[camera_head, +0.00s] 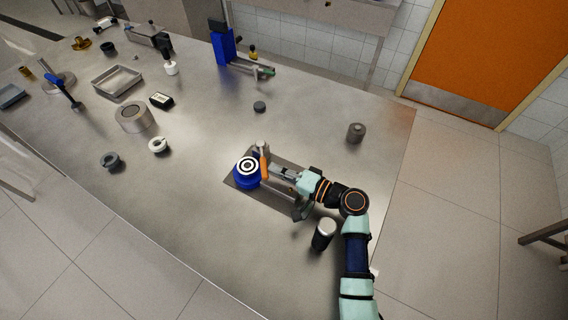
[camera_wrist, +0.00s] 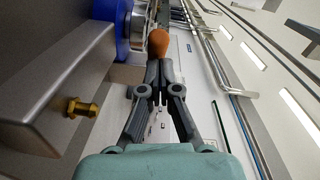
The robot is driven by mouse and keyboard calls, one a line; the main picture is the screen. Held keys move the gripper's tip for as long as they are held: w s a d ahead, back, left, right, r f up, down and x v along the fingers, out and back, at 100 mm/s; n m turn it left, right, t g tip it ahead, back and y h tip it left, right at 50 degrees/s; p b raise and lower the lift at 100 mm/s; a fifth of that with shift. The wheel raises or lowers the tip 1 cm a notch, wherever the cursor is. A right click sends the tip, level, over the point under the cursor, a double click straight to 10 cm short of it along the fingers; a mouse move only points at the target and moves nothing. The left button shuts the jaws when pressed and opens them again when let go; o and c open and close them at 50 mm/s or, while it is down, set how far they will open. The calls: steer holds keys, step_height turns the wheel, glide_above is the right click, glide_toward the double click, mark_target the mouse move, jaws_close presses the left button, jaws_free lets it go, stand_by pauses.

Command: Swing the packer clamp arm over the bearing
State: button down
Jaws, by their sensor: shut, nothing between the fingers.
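The bearing (camera_head: 248,164) is a ring with a dark and white face, seated on a round blue base (camera_head: 246,181). In the wrist view the blue base (camera_wrist: 123,30) shows at the upper left, beside a silver part. An orange handle (camera_head: 264,168), which looks like part of the clamp arm, stands just right of the bearing. Its rounded orange end (camera_wrist: 158,42) is straight ahead of my fingers in the wrist view. My gripper (camera_head: 285,176) is shut and empty, its fingertips (camera_wrist: 158,66) close to the orange end. I cannot tell whether they touch it.
The fixture stands on a dark plate (camera_head: 238,182) near the table's right part. A black cylinder with a light top (camera_head: 323,234) stands close to my arm. A grey cylinder (camera_head: 356,132) and a small dark disc (camera_head: 260,106) lie farther back.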

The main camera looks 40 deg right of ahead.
steer(key=shift+w+a, duration=0.2)
steer(key=shift+a, duration=0.3)
stand_by(0.3)
